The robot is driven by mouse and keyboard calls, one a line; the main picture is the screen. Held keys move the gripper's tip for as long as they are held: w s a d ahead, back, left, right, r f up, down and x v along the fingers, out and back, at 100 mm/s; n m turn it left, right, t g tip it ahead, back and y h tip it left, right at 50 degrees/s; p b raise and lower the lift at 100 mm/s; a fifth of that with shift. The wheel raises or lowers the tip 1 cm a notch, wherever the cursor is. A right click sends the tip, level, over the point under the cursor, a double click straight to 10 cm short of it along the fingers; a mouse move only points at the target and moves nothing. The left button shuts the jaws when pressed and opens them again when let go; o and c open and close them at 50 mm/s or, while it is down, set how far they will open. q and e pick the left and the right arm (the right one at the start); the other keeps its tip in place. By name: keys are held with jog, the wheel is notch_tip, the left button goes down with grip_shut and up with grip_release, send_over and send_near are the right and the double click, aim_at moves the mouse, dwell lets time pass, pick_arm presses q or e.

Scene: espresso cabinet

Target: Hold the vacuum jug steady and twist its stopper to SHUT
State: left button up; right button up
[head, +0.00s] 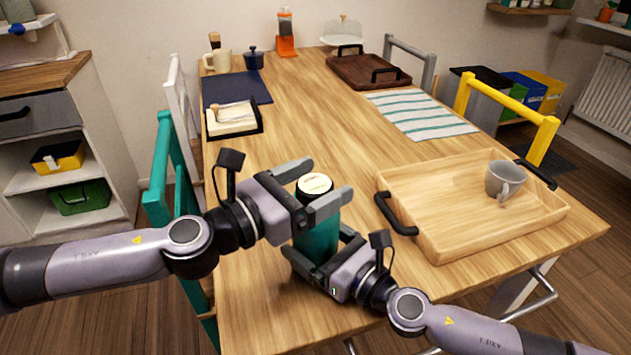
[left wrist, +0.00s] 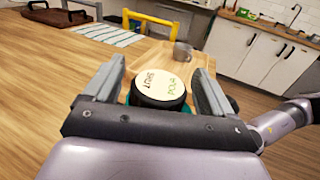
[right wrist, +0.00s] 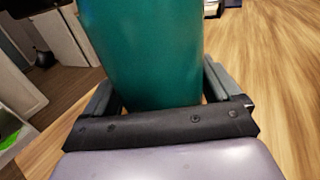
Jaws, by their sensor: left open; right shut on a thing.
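The vacuum jug (head: 318,243) is a teal cylinder standing upright near the table's front edge. Its stopper (head: 314,184) has a black rim and a cream top; in the left wrist view the stopper (left wrist: 159,86) shows printed lettering, with SHUT and POUR marks. My left gripper (head: 325,186) is open, its fingers on either side of the stopper with gaps visible in the left wrist view. My right gripper (head: 318,258) is shut on the jug's lower body; the teal jug wall (right wrist: 142,50) fills the space between its fingers in the right wrist view.
A wooden tray (head: 450,205) with black handles holds a grey mug (head: 505,181) to the right. A striped cloth (head: 420,113), a dark tray (head: 368,72) and a navy mat (head: 236,88) lie farther back. The table's middle is clear. A teal chair (head: 160,170) stands at the left edge.

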pick_arm(q)
jog(key=c, duration=1)
jog(key=shift+o, duration=0.2)
jog(key=shift+m+g+h, duration=0.4)
jog(key=shift+g, duration=0.1)
jog(key=m+g+h, duration=0.2)
jog(key=m+g, duration=0.1)
jog(key=g, duration=0.1)
jog(key=m+g, duration=0.1)
jog(key=g, duration=0.2)
jog(key=m+g+h, duration=0.1)
jog(key=m+g, duration=0.1)
jog(key=shift+m+g, duration=0.3)
jog(key=shift+g, duration=0.1)
jog(key=m+g, duration=0.2)
jog(key=g, duration=0.1)
jog(key=m+g, duration=0.2)
jog(key=g, duration=0.1)
jog(key=shift+y, duration=0.4)
jog(key=shift+m+g+y, duration=0.5)
jog(key=shift+m+g, duration=0.4)
jog(key=shift+g, duration=0.5)
jog(key=shift+s+m+g+y, duration=0.1)
jog(key=shift+m+g+y, duration=0.35)
jog(key=shift+g, duration=0.25)
